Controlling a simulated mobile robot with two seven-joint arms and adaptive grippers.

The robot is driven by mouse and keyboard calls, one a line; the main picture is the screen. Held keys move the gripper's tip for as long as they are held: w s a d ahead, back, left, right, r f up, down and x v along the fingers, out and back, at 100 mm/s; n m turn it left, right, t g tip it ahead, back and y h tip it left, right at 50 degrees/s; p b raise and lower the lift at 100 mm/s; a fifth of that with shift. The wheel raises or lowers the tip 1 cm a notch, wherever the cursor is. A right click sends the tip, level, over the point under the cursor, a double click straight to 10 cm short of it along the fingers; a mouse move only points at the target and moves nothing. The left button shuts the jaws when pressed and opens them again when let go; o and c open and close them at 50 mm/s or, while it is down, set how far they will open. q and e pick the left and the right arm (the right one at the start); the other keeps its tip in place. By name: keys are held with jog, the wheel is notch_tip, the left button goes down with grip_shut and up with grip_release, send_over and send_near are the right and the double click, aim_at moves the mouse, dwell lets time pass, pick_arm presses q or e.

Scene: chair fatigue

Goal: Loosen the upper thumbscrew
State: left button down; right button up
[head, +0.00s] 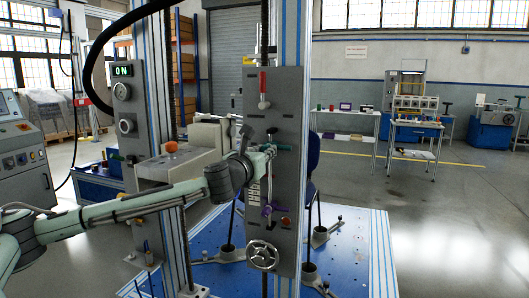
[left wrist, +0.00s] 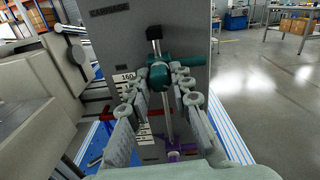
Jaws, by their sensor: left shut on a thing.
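The upper thumbscrew, a dark green fitting (left wrist: 158,72), sits on a thin upright metal rod (left wrist: 168,118) in front of a grey panel (head: 290,110). In the left wrist view it lies between the fingertips of my left gripper (left wrist: 160,80), with a finger on each side. In the head view my left gripper (head: 266,151) reaches the rod from the left at about mid-panel and partly hides the fitting. It is shut on the upper thumbscrew. A purple lower thumbscrew (head: 268,210) sits further down the rod. My right gripper is in neither view.
A red-handled lever (head: 263,92) is above on the panel and a handwheel (head: 262,255) below. A grey block with an orange-red knob (head: 171,147) stands left, near my arm. A blue base plate (head: 340,262) lies below. Open floor and workbenches are at right.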

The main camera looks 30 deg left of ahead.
pick_arm(q)
jog(key=shift+n, duration=0.4)
jog(key=n, duration=0.4)
jog(key=shift+n, duration=0.3)
jog(key=n, duration=0.6)
jog(key=shift+d, duration=0.1)
jog(key=n, duration=0.6)
jog(key=shift+n, duration=0.3)
jog(key=n, duration=0.5)
jog(key=shift+r+n, duration=0.1)
jog(key=shift+n, duration=0.3)
jog(key=c, duration=1.3)
grip_release()
